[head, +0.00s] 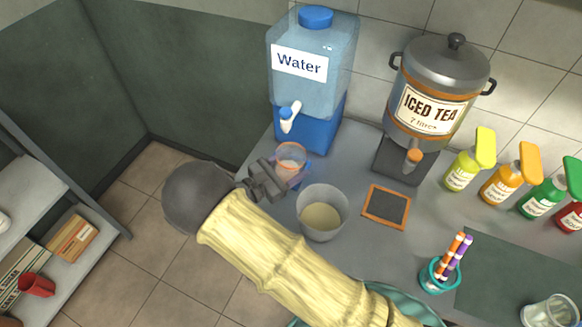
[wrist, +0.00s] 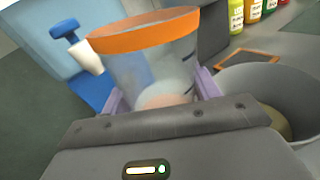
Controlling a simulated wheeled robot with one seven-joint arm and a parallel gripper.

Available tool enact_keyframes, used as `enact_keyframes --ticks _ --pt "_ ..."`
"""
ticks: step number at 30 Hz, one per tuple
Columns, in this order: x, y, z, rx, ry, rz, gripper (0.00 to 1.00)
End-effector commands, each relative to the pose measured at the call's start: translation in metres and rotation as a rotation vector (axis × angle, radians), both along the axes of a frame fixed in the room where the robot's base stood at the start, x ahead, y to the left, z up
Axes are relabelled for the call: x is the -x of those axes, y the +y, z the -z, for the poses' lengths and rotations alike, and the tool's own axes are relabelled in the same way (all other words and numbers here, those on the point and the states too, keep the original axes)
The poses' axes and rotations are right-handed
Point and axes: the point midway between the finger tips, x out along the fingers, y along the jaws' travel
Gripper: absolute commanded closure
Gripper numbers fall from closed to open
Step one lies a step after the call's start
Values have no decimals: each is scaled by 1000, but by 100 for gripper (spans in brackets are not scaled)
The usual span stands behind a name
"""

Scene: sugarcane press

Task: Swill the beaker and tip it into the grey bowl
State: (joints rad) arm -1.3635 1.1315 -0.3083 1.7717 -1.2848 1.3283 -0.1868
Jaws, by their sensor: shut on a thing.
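A clear beaker with an orange rim (head: 291,158) is in my gripper (head: 280,179), just in front of the water dispenser. In the wrist view the beaker (wrist: 150,60) stands between the two purple fingers, which are shut on it. It looks close to upright, with a pale pinkish patch low inside. The grey bowl (head: 322,208) stands on the counter to the right of and nearer than the beaker, with beige content in it. In the wrist view the grey bowl (wrist: 262,85) is at the right edge, beside the gripper and partly cut off.
The water dispenser (head: 308,75) with a white tap is behind the beaker. An iced tea urn (head: 438,85), a framed slate (head: 386,207), several syrup bottles (head: 502,184) and a teal pen cup (head: 436,276) stand to the right. Shelves (head: 60,245) are at far left.

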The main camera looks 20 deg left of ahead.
Motion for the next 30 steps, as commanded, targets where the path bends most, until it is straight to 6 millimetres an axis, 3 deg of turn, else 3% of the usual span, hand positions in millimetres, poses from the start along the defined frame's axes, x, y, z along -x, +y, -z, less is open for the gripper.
enact_keyframes --ticks 15,30 --pt "2 -5 4 -354 -125 -2 70" --pt "6 -14 17 -545 -192 -1 70"
